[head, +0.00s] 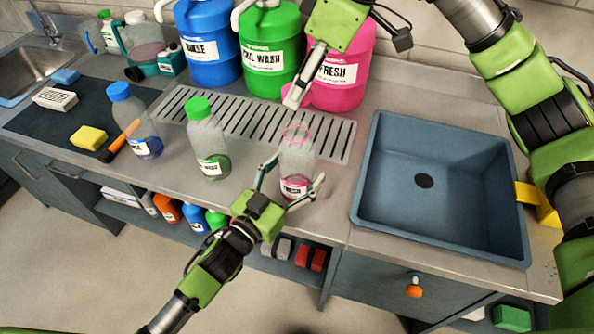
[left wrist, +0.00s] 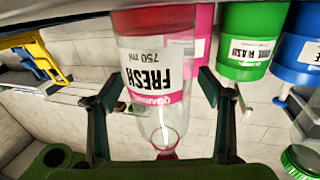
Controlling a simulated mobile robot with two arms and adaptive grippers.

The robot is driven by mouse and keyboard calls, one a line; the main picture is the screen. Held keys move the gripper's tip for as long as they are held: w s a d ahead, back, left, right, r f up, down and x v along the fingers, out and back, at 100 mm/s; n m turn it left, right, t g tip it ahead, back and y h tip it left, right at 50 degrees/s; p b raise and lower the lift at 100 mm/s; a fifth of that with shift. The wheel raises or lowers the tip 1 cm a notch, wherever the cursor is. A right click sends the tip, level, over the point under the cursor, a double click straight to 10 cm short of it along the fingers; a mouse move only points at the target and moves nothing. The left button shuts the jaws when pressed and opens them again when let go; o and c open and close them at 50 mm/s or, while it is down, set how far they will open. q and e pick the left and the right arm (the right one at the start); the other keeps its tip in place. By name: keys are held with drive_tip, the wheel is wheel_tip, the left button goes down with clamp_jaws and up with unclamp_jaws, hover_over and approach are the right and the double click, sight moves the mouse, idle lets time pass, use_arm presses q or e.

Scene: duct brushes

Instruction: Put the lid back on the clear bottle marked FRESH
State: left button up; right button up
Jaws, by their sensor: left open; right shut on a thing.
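The clear bottle marked FRESH (head: 296,158) stands upright on the counter with some pink liquid at its bottom. A pink ring shows at its uncovered neck. My left gripper (head: 292,182) is open, with one finger on each side of the bottle. In the left wrist view the bottle (left wrist: 158,75) appears upside down between the open fingers (left wrist: 160,105). My right gripper (head: 293,97) is shut on a small pink lid (head: 307,93), mostly hidden by the fingers, above and behind the bottle neck.
Blue RINSE (head: 208,45), green (head: 268,40) and pink FRESH (head: 345,80) drums stand behind a slotted drain (head: 250,120). A green-capped bottle (head: 207,140) and a blue-capped bottle (head: 135,120) stand left. A blue basin (head: 440,185) lies right. Bare counter lies around the bottle.

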sight(302, 106)
use_arm(q)
drive_tip(key=c, duration=1.7)
use_arm(e)
drive_tip(key=shift+f, duration=2.4)
drive_tip(key=shift+f, duration=0.1)
drive_tip(key=shift+f, duration=0.8)
drive_tip(key=shift+f, duration=0.55)
